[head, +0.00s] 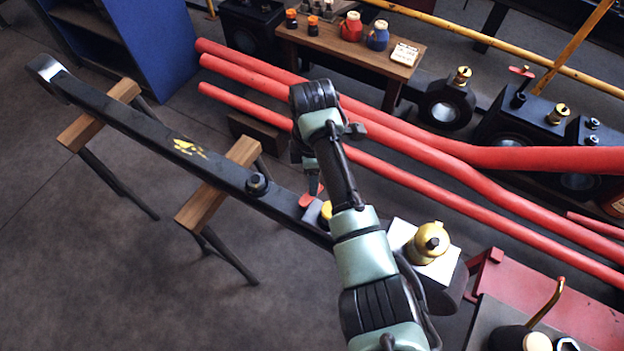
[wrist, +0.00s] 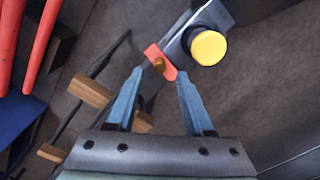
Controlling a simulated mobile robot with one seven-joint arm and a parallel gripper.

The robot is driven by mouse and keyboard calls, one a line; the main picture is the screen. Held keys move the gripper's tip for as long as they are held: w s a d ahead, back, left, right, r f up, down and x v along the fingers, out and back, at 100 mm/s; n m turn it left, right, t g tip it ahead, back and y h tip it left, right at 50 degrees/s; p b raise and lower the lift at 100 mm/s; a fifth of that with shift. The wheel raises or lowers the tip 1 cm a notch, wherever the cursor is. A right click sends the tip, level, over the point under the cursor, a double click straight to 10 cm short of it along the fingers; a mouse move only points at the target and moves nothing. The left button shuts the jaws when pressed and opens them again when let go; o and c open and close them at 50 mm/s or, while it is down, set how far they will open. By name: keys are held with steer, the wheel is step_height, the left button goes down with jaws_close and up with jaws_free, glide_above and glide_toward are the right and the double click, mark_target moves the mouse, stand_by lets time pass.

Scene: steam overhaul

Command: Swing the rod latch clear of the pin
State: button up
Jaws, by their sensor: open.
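The rod latch is a small red tab (wrist: 160,62) with a brass-coloured stud on it, in the wrist view just beyond my fingertips. It shows partly in the head view (head: 307,201). My gripper (wrist: 159,73) is open, its blue fingers on either side of the latch's near end; I cannot tell whether they touch it. A round yellow cap (wrist: 208,48), perhaps the pin's head, stands right of the latch, apart from it in the picture. The long dark rod (head: 150,122) carries these near its right end, which my arm partly hides in the head view.
The rod rests on two wooden-topped trestles (head: 190,215). Red pipes (head: 400,150) run behind my arm. A wooden bench (head: 335,42) with small pots stands at the back. A brass fitting (head: 428,243) sits on a white plate to the right. The floor at left is clear.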

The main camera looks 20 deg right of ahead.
step_height(320, 180, up, 9)
steer(key=shift+r+p, duration=0.2)
steer(key=shift+p, duration=0.1)
stand_by(0.4)
